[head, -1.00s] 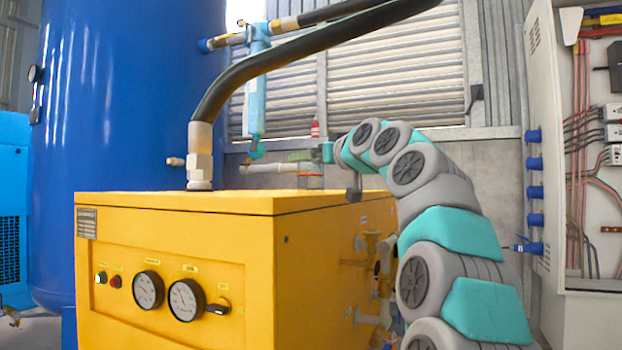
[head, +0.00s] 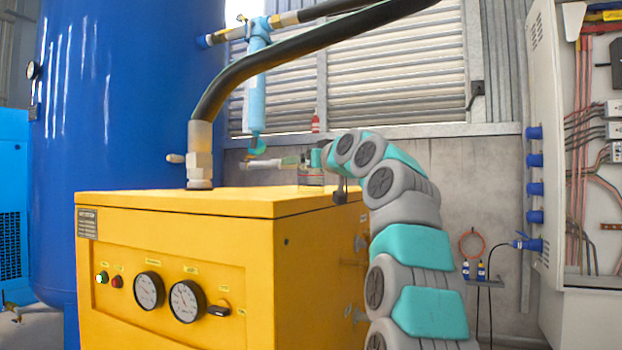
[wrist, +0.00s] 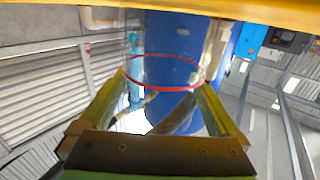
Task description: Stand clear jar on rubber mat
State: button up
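The clear jar (head: 311,177) shows faintly in the head view at the end of my arm, in front of the grey wall and overlapping the far edge of the yellow cabinet's top. I cannot tell whether it touches the cabinet. In the wrist view, the see-through jar with a red ring at its rim (wrist: 165,86) sits between the two fingers of my gripper (wrist: 163,78), which press against its sides. The gripper is small in the head view. I cannot make out the rubber mat in either view.
The yellow cabinet (head: 175,260) with gauges fills the lower middle, its flat top mostly bare. A thick black hose (head: 290,55) rises from it. A blue tank (head: 130,120) stands at left, and an open electrical cabinet (head: 590,150) at right. A small stand (head: 484,282) is by the wall.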

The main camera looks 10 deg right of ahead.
jog(key=c, duration=1.4)
jog(key=shift+r, duration=0.1)
jog(key=s+d+r, duration=0.1)
jog(key=s+d, duration=0.2)
jog(key=s, duration=0.1)
jog(key=s+d+r, duration=0.2)
jog(key=s+d, duration=0.1)
jog(key=s, duration=0.1)
jog(key=s+d+r+b, duration=0.1)
jog(key=s+d, duration=0.2)
jog(key=s, duration=0.2)
jog(key=shift+s+r, duration=0.1)
jog(key=shift+r, duration=0.3)
